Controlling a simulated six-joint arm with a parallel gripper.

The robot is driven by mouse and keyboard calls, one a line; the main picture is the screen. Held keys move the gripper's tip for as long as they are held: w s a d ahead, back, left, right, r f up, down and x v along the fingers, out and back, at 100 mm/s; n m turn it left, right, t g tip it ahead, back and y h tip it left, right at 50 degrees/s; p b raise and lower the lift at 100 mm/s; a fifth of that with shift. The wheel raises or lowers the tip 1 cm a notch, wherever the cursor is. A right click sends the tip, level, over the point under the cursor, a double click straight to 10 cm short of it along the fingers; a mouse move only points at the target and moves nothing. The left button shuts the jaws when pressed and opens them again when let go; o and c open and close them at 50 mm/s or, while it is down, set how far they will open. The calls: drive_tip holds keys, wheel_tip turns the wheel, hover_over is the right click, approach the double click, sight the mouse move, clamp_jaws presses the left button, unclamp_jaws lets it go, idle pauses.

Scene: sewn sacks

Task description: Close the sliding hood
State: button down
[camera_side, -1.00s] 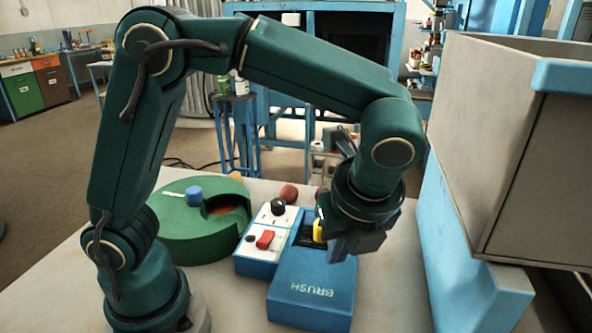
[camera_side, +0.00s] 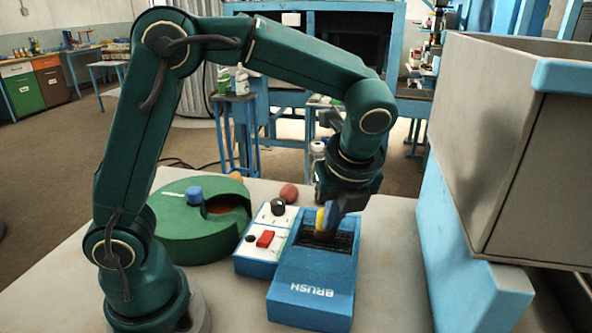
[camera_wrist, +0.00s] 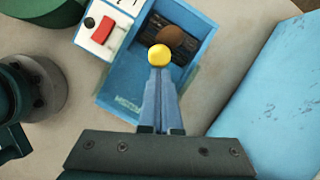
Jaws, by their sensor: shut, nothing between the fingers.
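The blue hood (camera_side: 312,272) marked BRUSH covers the near part of a blue unit. At the far end, a dark ribbed opening (camera_side: 345,240) is uncovered. In the wrist view, the blue unit (camera_wrist: 118,98) and the dark opening (camera_wrist: 152,28) also show. My gripper (camera_side: 326,217) is shut and empty above the opening, with its tip pointing down. A yellow rounded piece (camera_wrist: 159,56) shows at the fingertips; I cannot tell whether it belongs to my gripper. A brown oval (camera_wrist: 172,36) lies just beyond it in the wrist view. Contact with the hood is not clear.
A white control panel with a red switch (camera_side: 265,239) and a black knob (camera_side: 278,206) adjoins the unit on the left. A green round housing (camera_side: 185,245) is further left. A blue-grey bin (camera_side: 490,150) stands at right.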

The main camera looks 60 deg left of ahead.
drive_tip(key=w+a, duration=0.5)
drive_tip(key=a, duration=0.1)
drive_tip(key=shift+w, duration=0.4)
